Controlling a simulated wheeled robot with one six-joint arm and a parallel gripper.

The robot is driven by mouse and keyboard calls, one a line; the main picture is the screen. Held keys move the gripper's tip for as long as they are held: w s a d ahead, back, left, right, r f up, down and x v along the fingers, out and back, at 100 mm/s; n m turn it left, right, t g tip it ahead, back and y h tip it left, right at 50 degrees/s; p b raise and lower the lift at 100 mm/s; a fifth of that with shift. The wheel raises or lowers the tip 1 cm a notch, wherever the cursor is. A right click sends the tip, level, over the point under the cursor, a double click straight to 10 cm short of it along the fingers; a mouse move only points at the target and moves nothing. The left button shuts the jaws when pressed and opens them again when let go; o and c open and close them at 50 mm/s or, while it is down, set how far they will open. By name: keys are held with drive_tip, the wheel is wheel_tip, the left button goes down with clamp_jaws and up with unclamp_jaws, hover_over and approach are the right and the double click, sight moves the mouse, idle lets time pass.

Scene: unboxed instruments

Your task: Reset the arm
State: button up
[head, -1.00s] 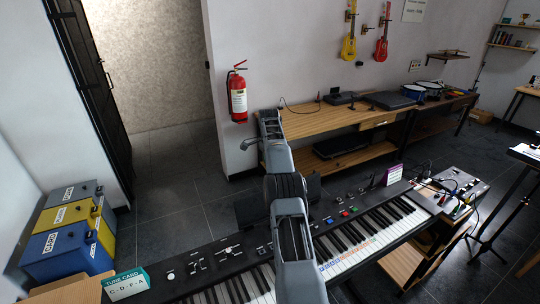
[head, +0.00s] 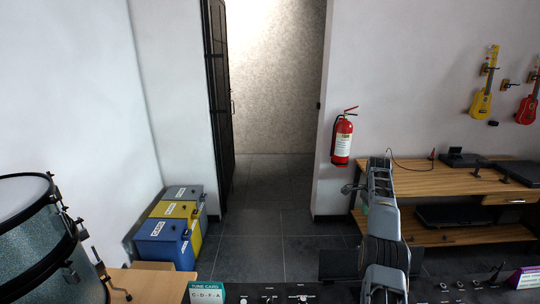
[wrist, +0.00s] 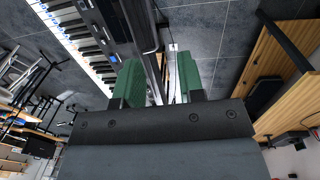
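My arm stands raised at the right of the middle in the head view, above the back edge of the keyboard (head: 300,293). In the wrist view my gripper (wrist: 160,80) shows two green finger pads set well apart. Between them I see only the keyboard's edge, a thin cable and grey floor, with nothing held. The white and black keys (wrist: 85,40) show at the upper left of the wrist view. The gripper's fingertips cannot be made out in the head view.
Blue, yellow and grey boxes (head: 165,243) sit by the left wall. A drum (head: 38,240) is at the lower left. The doorway floor (head: 268,190) is clear.

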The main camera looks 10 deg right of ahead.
wheel_tip(320, 180, down, 6)
drive_tip(key=a+r+n, duration=0.1)
drive_tip(key=a+n, duration=0.1)
drive_tip(key=n, duration=0.4)
drive_tip(key=s+a+r+n+t, duration=0.2)
drive_tip(key=s+a+r+n, duration=0.3)
drive_tip(key=s+a, duration=0.9)
drive_tip(key=s+a+r+n+t+b, duration=0.1)
drive_tip(key=s+a+r+n+t, duration=0.2)
drive_tip(key=s+a, duration=1.1)
wheel_tip(320, 180, up, 3)
drive_tip(key=s+n, duration=0.2)
drive_tip(key=n, duration=0.3)
drive_tip(key=shift+a+t+b, duration=0.3)
drive_tip(key=shift+a, duration=0.05)
drive_tip(key=shift+n, duration=0.3)
